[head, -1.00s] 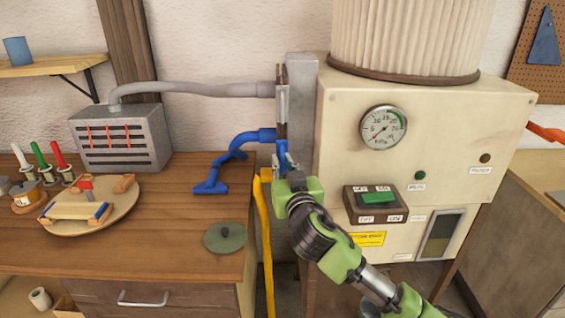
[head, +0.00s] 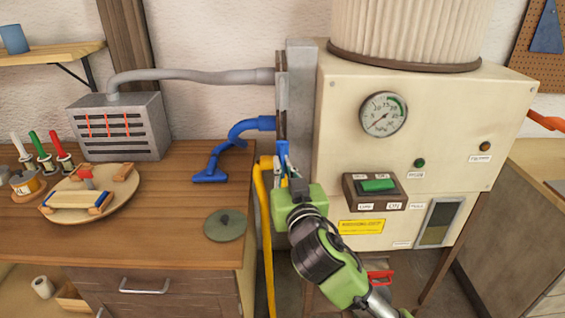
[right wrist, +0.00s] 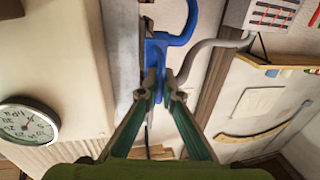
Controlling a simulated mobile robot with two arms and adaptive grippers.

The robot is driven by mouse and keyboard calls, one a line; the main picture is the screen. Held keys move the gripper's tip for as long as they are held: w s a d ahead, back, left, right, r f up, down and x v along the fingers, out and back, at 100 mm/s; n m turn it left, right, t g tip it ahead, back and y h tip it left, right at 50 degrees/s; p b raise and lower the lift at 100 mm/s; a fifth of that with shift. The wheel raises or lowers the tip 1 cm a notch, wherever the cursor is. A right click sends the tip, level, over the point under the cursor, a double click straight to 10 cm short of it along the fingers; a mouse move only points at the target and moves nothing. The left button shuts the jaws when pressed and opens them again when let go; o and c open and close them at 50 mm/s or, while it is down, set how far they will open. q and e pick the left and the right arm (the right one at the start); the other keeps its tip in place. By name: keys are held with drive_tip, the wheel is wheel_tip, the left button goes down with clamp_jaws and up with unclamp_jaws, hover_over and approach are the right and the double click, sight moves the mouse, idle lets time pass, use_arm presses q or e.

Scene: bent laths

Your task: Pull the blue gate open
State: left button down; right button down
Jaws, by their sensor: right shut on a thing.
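The blue gate (head: 282,148) is a small blue piece at the lower side of the grey upright duct (head: 300,95), beside the end of the blue hose (head: 238,132). My right gripper (head: 284,172) is at it from below and in front. In the right wrist view, the two fingertips (right wrist: 161,92) are closed on the lower part of the blue gate (right wrist: 155,55). The fingers partly hide it, and I cannot tell how far its plate is out of the slot. My left gripper is not in view.
The cream machine (head: 340,150) with its gauge (head: 383,114) and green switch (head: 377,185) stands close on the right. A yellow hose (head: 264,235) runs down just left of my gripper. The wooden bench (head: 150,235) on the left holds a round board (head: 125,200) and a green disc (head: 225,226).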

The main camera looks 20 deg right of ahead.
drive_tip(key=c, duration=2.5)
unclamp_jaws()
drive_tip(key=shift+s, duration=0.1)
drive_tip(key=s+a, duration=0.1)
drive_tip(key=s, duration=1)
drive_tip(key=shift+s, duration=0.4)
